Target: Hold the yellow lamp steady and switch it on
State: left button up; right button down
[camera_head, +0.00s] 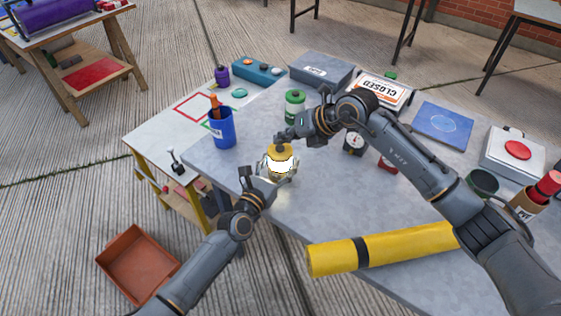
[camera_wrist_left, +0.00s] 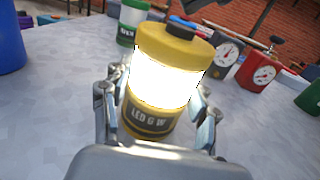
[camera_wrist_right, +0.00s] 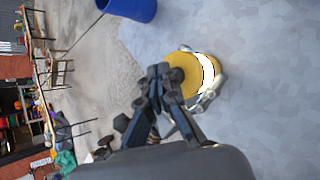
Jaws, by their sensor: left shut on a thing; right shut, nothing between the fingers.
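The yellow lamp (camera_head: 281,160) stands upright near the left part of the grey table, its middle band glowing bright white. In the left wrist view the lamp (camera_wrist_left: 166,80) has a yellow lid with a dark button (camera_wrist_left: 182,28) on top. My left gripper (camera_head: 276,179) is shut around the lamp's body, one finger on each side. My right gripper (camera_head: 281,143) is shut and empty, its fingertips at the lamp's top edge. In the right wrist view the right fingertips (camera_wrist_right: 160,75) cover part of the yellow lid; whether they touch the button cannot be told.
A blue cup (camera_head: 222,128) with an orange-handled tool stands left of the lamp. A green-lidded white jar (camera_head: 294,104) is behind it. A long yellow tube (camera_head: 382,247) lies along the front edge. The table between lamp and tube is clear.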

aim_at(284, 148)
jog(key=shift+r, duration=0.1)
jog(key=shift+r, duration=2.9)
pick_arm(q)
jog(key=o, duration=1.5)
jog(key=shift+o, duration=0.2)
jog(key=shift+s, duration=0.1)
